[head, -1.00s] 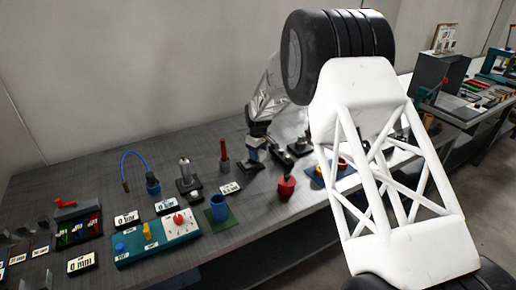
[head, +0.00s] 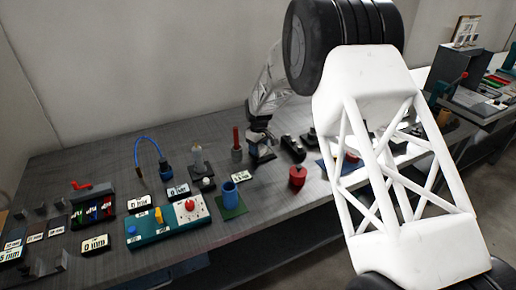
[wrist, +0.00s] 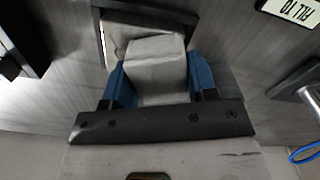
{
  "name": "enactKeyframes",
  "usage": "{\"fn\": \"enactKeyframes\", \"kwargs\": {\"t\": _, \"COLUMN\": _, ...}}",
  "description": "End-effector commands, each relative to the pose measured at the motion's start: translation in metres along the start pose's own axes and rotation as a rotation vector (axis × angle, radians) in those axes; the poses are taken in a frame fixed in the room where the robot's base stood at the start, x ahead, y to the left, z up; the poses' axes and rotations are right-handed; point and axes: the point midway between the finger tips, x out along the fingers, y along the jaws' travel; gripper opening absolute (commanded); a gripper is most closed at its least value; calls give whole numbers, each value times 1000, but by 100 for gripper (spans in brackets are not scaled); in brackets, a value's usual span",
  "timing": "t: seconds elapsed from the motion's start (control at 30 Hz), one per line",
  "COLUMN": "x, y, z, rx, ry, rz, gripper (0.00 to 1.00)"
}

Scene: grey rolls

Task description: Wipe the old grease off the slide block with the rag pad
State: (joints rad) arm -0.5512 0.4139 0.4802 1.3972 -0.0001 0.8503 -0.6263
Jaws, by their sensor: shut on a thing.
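My gripper (wrist: 155,85) is shut on a pale grey block-shaped pad, which I take for the rag pad (wrist: 155,65); its blue fingers press on both sides. In the head view my gripper (head: 262,150) is low over the bench, right of a red-topped post; the pad is too small to make out there. Just beyond the pad in the wrist view is a dark-edged piece (wrist: 150,10), partly hidden by the pad. I cannot tell whether it is the slide block, or whether the pad touches it. No grease is clearly visible.
Right of my gripper is a black block (head: 293,147), with a red pot (head: 297,177) in front. A blue cup (head: 230,195) and a teal control box (head: 165,222) stand nearer on the grey bench (head: 120,175). A blue hose (head: 148,145) arches at left.

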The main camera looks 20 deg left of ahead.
Motion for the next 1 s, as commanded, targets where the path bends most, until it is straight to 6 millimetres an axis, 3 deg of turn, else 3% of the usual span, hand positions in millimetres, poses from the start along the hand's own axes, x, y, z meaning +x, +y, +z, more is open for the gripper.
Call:
{"fn": "enactKeyframes", "kwargs": {"t": 0.6, "x": 3, "y": 52, "z": 22, "rx": 1, "ry": -2, "rz": -1, "gripper": 30}}
{"fn": "enactKeyframes", "kwargs": {"t": 0.67, "x": -2, "y": 51, "z": 21, "rx": 0, "ry": 0, "rz": 0, "gripper": 30}}
{"fn": "enactKeyframes", "kwargs": {"t": 0.73, "x": -22, "y": 51, "z": 21, "rx": 0, "ry": 3, "rz": 2, "gripper": 30}}
{"fn": "enactKeyframes", "kwargs": {"t": 1.0, "x": -44, "y": 51, "z": 21, "rx": 0, "ry": 1, "rz": 1, "gripper": 30}}
